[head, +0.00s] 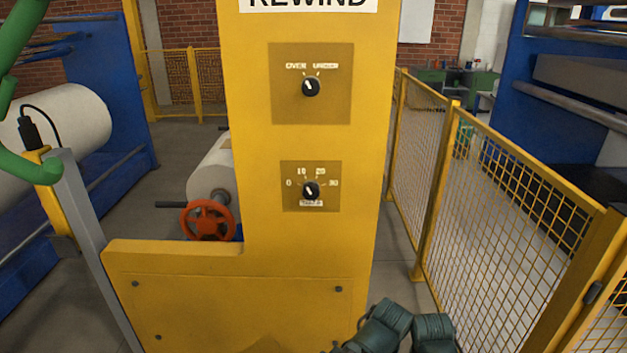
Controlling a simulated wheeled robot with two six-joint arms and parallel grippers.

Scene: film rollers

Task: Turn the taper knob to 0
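The taper knob (311,190) is a small black dial on the lower square plate (333,200) of the yellow post. Its scale reads 0 at left, 10 and 20 above, and 30 at right. The white mark on the knob points up and to the left, near 10. The small label under it is too blurred to read surely. Nothing touches the knob.
Above is another black knob (311,87), marked OVER and UNDER, below a REWIND sign (308,4). A red handwheel (207,221) and white roll (213,168) are left of the post. Yellow mesh fencing (500,210) stands at right. A green hook (25,165) hangs at left.

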